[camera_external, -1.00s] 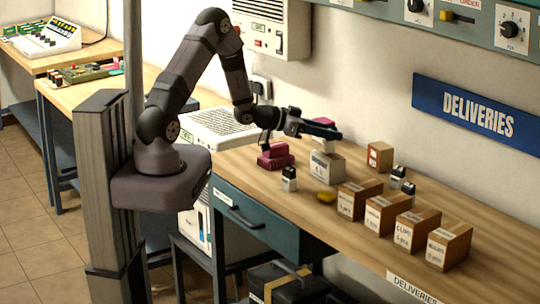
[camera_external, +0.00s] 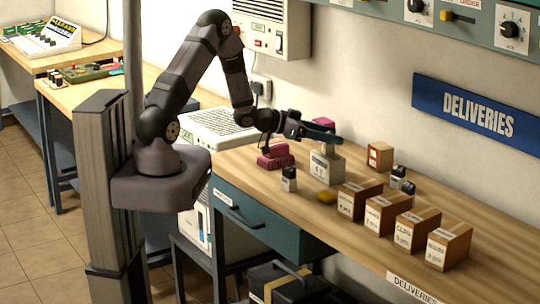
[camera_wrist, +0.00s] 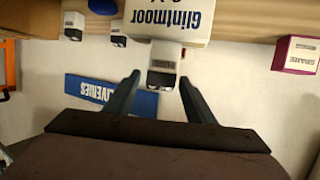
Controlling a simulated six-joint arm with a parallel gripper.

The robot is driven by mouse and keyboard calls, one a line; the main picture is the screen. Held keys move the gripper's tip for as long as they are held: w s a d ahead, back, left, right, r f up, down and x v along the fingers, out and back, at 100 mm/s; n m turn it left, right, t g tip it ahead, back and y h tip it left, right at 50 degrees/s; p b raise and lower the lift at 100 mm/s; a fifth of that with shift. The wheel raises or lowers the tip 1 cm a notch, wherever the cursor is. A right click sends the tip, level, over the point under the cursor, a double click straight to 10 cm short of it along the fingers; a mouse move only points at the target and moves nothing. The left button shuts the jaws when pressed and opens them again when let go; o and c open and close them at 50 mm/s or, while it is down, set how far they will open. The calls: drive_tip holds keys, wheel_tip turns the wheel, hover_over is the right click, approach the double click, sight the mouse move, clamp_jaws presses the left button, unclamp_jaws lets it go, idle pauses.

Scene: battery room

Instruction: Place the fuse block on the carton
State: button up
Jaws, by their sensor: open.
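A small fuse block, white with a dark top (camera_wrist: 163,72), appears at the edge of a pale box marked Glintmoor (camera_wrist: 205,22). In the external view this grey-white box (camera_external: 326,168) stands on the bench with the fuse block (camera_external: 327,147) on top, partly hidden by my gripper (camera_external: 322,132). My gripper (camera_wrist: 159,80) is open, with one finger each side of the fuse block in the wrist view; I see no clear contact. Several brown cartons (camera_external: 360,199) stand in a row at the bench's front; which one is meant I cannot tell.
Other similar small blocks stand on the bench, one left (camera_external: 289,179) and two behind the cartons (camera_external: 398,174). A pink box (camera_external: 276,156) is left of the pale box. A small brown box (camera_external: 380,156) stands near the wall.

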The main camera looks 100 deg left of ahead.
drive_tip(key=b+v, duration=0.2)
drive_tip(key=v, duration=1)
drive_tip(key=shift+r, duration=0.15)
drive_tip(key=shift+w, duration=0.1)
drive_tip(key=w+d+f+m+g+h, duration=0.1)
drive_tip(key=w+d+f+g, duration=0.25)
drive_tip(key=d, duration=0.35)
drive_tip(key=w+d+f+m+g+h, duration=0.1)
drive_tip(key=w+d+f+g, duration=0.2)
drive_tip(key=d, duration=0.4)
drive_tip(key=s+d+m+g+h, duration=0.1)
drive_tip(key=s+d+g, duration=0.2)
drive_tip(key=d, duration=0.7)
drive_tip(key=s+d+m+g+h, duration=0.1)
drive_tip(key=s+d+g, duration=0.3)
drive_tip(key=s+d, duration=0.4)
drive_tip(key=d+f+h, duration=0.1)
drive_tip(key=d, duration=0.2)
drive_tip(key=shift+s, duration=0.25)
